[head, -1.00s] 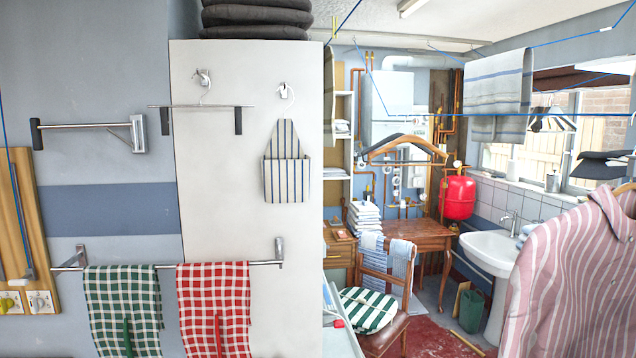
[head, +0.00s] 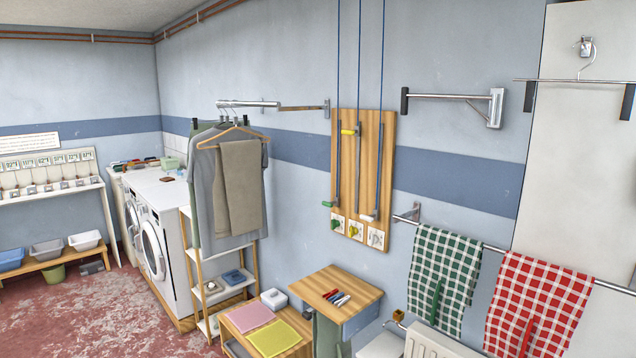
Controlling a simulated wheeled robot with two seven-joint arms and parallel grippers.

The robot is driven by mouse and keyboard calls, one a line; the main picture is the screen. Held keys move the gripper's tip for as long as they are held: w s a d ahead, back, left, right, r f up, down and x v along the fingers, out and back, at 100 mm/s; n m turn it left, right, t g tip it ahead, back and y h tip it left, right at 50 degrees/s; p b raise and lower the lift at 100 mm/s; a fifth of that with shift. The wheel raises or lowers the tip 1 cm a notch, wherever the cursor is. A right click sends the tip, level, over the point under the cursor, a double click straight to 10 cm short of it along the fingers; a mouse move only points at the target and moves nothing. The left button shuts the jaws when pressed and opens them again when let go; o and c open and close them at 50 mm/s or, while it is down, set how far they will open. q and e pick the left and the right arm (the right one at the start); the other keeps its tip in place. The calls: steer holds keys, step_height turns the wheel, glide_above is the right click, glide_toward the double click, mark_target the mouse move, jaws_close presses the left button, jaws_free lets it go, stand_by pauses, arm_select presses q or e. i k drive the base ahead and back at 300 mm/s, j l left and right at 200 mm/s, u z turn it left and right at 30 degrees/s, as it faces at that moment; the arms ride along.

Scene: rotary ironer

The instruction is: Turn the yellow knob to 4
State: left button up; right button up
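A wooden board (head: 363,165) hangs on the blue wall right of centre. Along its bottom edge are three small white dial plates. The middle plate carries a small yellowish knob (head: 355,231); its markings and pointer are too small to read. The left plate has a green knob (head: 337,223), and the right one has a pale knob (head: 376,238). Above them, rods on the board carry a yellow handle (head: 349,131), a green handle (head: 329,204) and a white handle (head: 368,217). Neither of my grippers is in view.
Below the board stands a small wooden table (head: 336,292) with pens. A radiator (head: 435,342) and towel rail (head: 480,240) are to the right. Red floor (head: 80,315) is open at lower left.

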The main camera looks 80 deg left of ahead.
mark_target(352, 231)
steer(key=u, duration=2.55)
steer(key=i+j, duration=0.1)
steer(key=i, duration=1.45)
